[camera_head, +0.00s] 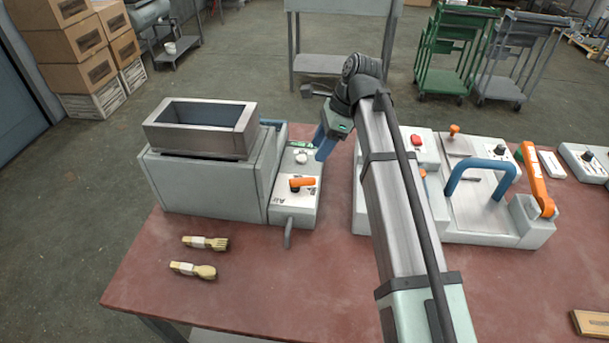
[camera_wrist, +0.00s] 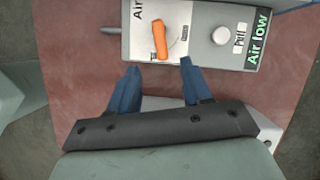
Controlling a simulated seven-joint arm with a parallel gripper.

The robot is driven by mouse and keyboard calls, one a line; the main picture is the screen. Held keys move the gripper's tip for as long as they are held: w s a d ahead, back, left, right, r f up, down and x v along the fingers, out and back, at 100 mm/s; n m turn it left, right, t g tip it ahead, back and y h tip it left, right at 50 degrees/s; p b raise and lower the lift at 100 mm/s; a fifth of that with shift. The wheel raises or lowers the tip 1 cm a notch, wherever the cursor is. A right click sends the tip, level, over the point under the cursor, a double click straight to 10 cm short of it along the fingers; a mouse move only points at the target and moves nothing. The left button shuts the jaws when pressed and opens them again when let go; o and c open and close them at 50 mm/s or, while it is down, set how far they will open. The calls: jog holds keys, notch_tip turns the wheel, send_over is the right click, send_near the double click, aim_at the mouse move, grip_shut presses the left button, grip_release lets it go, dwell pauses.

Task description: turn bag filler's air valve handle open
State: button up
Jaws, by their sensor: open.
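The bag filler (camera_head: 205,170) is a grey box with an open metal hopper, at the left of the red table in the head view. On its right side panel is the orange air valve handle (camera_head: 302,182), beside the printed word "Air". In the wrist view the orange handle (camera_wrist: 160,39) sits on the white panel, just beyond my fingertips. My gripper (camera_head: 325,143) is over the panel's far right edge in the head view. In the wrist view my gripper (camera_wrist: 157,66) is open, its two blue fingers apart with nothing between them. The handle is not touched.
A round white knob (camera_head: 301,157) is on the same panel, and a grey spout (camera_head: 288,233) sticks out in front. Two wooden-handled tools (camera_head: 193,270) lie on the table (camera_head: 270,290). A press machine with a blue handle (camera_head: 480,175) stands to the right.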

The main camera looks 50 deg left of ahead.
aim_at(302, 179)
jog(key=x, duration=1.1)
jog(key=shift+f, duration=0.1)
jog(key=shift+c, duration=0.4)
grip_shut()
